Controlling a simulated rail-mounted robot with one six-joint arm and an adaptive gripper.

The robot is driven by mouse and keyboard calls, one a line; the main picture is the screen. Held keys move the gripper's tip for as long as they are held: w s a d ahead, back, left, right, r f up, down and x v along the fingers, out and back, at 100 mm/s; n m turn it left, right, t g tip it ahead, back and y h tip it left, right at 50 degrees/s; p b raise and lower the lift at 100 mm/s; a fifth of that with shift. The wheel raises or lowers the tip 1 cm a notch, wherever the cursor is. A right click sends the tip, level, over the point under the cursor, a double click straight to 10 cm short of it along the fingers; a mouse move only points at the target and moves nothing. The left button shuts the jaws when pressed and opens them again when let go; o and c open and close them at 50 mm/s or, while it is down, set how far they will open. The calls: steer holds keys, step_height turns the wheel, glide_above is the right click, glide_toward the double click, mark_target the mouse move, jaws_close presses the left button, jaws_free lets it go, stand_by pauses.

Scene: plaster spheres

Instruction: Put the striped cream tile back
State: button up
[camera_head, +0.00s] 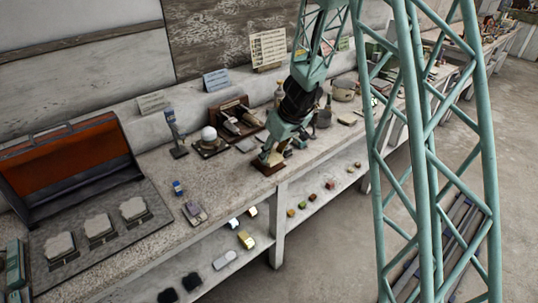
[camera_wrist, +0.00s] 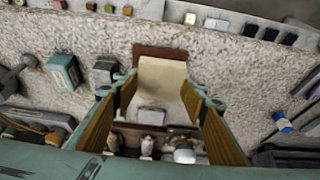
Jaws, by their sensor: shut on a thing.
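A cream tile (camera_wrist: 162,75) sits between the two fingers of my gripper (camera_wrist: 157,84) in the wrist view. Its stripes cannot be made out at this size. My gripper is shut on it. A dark red-brown base (camera_wrist: 150,50) shows just beyond the tile's far edge; I cannot tell whether the tile touches it. In the head view my gripper (camera_head: 273,155) is low over the stone-topped bench, right at the red-brown base (camera_head: 268,169). The tile is mostly hidden there by the gripper.
A white sphere (camera_head: 209,134) on a dark stand and a brown tool rack (camera_head: 237,115) stand left of my gripper. An open orange-lined case (camera_head: 70,165) is at far left. Small blocks (camera_head: 303,204) lie on the lower shelf. Bare bench top (camera_head: 222,178) lies left of the base.

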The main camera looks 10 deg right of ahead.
mark_target(277, 158)
steer(key=shift+w+a+f+p, duration=0.1)
steer(key=shift+w+a+p, duration=0.15)
steer(key=shift+w, duration=0.45)
steer(key=shift+w+a+p, duration=0.1)
steer(key=shift+w+p, duration=0.2)
steer(key=shift+w, duration=0.35)
steer(key=shift+f+b, duration=0.75)
steer(key=shift+f, duration=1.05)
steer(key=shift+f, duration=0.15)
steer(key=o, duration=1)
steer(key=shift+r, duration=0.25)
steer(key=shift+p+v, duration=1.6)
steer(key=shift+v, duration=4.3)
